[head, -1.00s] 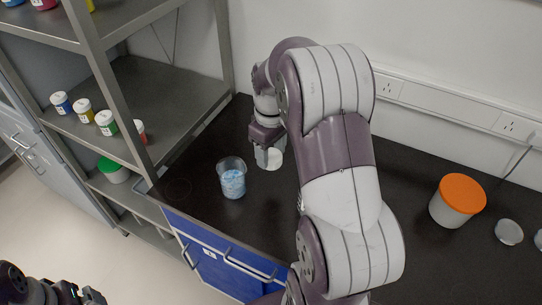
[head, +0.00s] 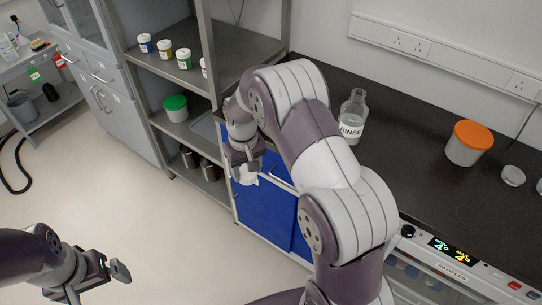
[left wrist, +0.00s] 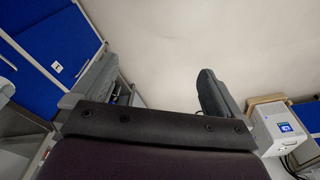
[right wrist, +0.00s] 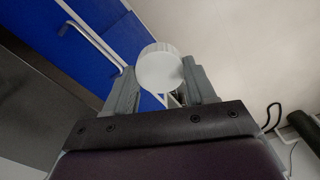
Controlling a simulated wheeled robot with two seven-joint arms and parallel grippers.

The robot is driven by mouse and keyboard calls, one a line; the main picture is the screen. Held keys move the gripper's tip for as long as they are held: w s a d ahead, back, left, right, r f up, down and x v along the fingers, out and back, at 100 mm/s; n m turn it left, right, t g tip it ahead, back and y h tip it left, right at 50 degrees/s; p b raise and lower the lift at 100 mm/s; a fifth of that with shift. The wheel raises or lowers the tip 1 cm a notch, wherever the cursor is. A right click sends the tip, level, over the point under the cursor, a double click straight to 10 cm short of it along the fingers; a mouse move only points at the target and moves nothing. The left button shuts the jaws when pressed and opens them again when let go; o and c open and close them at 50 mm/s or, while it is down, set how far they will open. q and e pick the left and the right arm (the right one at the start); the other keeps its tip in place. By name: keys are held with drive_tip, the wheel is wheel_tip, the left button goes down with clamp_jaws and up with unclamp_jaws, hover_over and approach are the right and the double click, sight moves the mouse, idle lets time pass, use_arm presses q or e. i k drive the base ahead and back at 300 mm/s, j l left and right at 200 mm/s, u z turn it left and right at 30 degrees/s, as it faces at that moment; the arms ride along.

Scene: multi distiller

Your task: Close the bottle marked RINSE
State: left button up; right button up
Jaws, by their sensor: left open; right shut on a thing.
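The clear glass bottle marked RINSE (head: 351,125) stands upright on the black counter, just right of my right arm. No cap is visible on its narrow neck. My right gripper (head: 246,170) is shut on a round white cap (right wrist: 159,68), held in front of the blue cabinet, left of and apart from the bottle. The cap is small and partly hidden in the head view. My left gripper (head: 112,266) is open and empty at the lower left, over the floor. Its spread fingers show in the left wrist view (left wrist: 150,90).
A tub with an orange lid (head: 468,143) and a small clear dish (head: 513,175) stand on the counter at right. Shelves (head: 185,75) hold several small jars and a green-lidded tub (head: 175,107). A control panel (head: 455,252) sits below the counter's front edge.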

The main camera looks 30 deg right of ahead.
sight(351, 120)
drive_tip(key=j+z, duration=0.1)
drive_tip(key=z, duration=0.3)
drive_tip(key=j+z, duration=0.1)
drive_tip(key=z, duration=0.3)
drive_tip(key=j+z, duration=0.1)
drive_tip(key=z, duration=0.3)
drive_tip(key=j+z, duration=0.1)
drive_tip(key=z, duration=0.3)
drive_tip(key=j+z, duration=0.1)
drive_tip(key=z, duration=0.3)
drive_tip(key=k, duration=0.05)
